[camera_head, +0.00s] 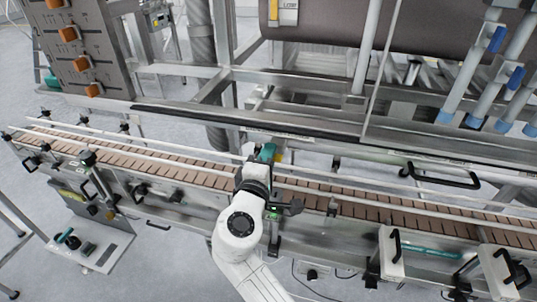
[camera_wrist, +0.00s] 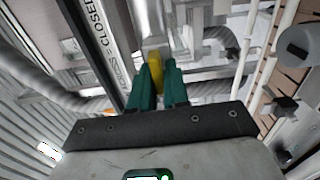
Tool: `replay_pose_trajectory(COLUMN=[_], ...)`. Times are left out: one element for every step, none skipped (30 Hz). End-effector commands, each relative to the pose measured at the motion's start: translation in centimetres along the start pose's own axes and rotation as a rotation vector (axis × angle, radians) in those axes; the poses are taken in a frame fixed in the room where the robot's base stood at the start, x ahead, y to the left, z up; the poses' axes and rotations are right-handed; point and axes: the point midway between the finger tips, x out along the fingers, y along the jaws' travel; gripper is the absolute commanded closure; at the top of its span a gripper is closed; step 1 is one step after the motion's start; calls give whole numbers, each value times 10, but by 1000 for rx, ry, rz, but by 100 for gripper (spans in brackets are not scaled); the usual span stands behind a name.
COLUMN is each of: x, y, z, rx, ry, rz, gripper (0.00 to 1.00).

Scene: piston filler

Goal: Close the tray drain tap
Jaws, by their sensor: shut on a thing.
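The tray drain tap's yellow handle (camera_wrist: 156,72) stands upright between the fingers of my gripper (camera_wrist: 158,88) in the wrist view. The green fingers are shut on it. A grey metal pipe or valve body (camera_wrist: 158,40) shows just beyond the handle. A label plate (camera_wrist: 100,38) with the word CLOSED and another partly readable word runs beside the handle on the left. In the head view my gripper (camera_head: 266,153) reaches over the conveyor to its far side, and I cannot make out the tap there.
The conveyor (camera_head: 190,164) with brown slats and guide rails runs across under my arm. A black handle (camera_head: 440,177) and a machine frame (camera_head: 200,100) stand beyond it. In the wrist view a ribbed grey hose (camera_wrist: 48,88) lies left, and a grey cylinder (camera_wrist: 298,46) and rails are right.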

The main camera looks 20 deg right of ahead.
Motion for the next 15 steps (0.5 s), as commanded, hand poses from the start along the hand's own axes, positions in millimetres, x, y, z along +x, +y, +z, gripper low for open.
replay_pose_trajectory(x=[-1,-1,-1,-1,-1,-1,-1,-1,-1,-1,-1,-1,-1,-1,0], y=[-1,-1,-1,-1,-1,-1,-1,-1,-1,-1,-1,-1,-1,-1,-1], z=[-2,-2,-2,-2,-2,-2,-2,-2,-2,-2,-2,-1,-1,-1,-1], rx=[-2,-2,-2,-2,-2,-2,-1,-1,-1,-1,-1,-1,-1,-1,0], ry=[5,5,5,5,5,5,5,5,5,5,4,4,4,3,3], rz=[-1,-1,-1,-1,-1,-1,-1,-1,-1,-1,-1,-1,-1,-1,-1], gripper=[100,100,100,100,100,100,100,100,84,81,78,74,71,68,65])
